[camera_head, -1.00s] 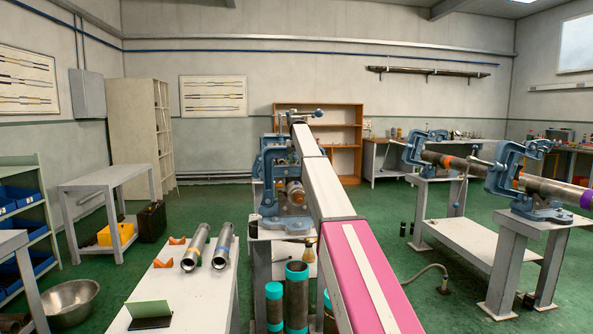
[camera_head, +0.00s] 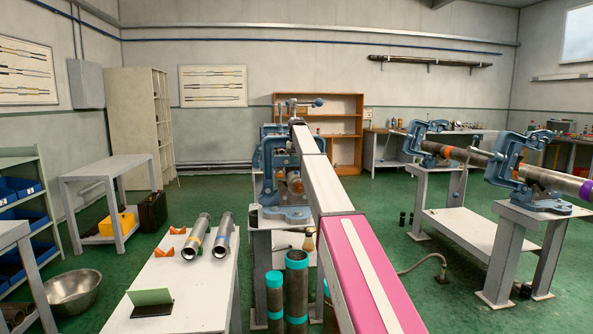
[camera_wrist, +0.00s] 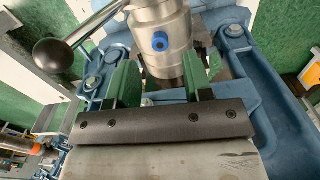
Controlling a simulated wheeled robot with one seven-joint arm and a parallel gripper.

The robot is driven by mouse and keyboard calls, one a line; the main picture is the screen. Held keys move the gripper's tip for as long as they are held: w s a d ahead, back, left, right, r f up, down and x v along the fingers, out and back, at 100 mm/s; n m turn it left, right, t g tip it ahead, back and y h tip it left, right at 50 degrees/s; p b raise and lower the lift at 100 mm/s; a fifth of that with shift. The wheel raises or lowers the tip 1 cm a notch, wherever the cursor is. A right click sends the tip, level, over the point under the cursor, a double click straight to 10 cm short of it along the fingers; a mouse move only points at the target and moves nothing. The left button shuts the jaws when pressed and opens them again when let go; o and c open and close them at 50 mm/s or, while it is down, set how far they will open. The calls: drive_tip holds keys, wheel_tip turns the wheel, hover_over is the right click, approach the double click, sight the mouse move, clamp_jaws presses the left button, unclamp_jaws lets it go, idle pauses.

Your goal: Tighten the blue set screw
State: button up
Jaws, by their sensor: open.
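The blue set screw (camera_wrist: 160,41) shows in the wrist view as a small round blue head with a dark socket, on the side of a silver metal collar (camera_wrist: 158,14). The screw lies beyond the fingertips in the picture. In the head view the vise (camera_head: 285,212) stands on a stand beyond my arm, which hides my gripper; I cannot make out the screw there.
A lever with a dark ball knob (camera_wrist: 52,55) reaches left from the collar, close to my gripper. A white table (camera_head: 190,295) with two pipe pieces stands left of the vise. Upright pipes with teal ends (camera_head: 296,285) stand close by my arm.

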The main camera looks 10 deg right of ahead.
sight(296, 172)
wheel_tip(296, 172, down, 4)
drive_tip(key=shift+f, duration=0.2)
clamp_jaws()
drive_tip(key=shift+m, duration=1.2)
unclamp_jaws()
drive_tip(key=shift+r, duration=0.15)
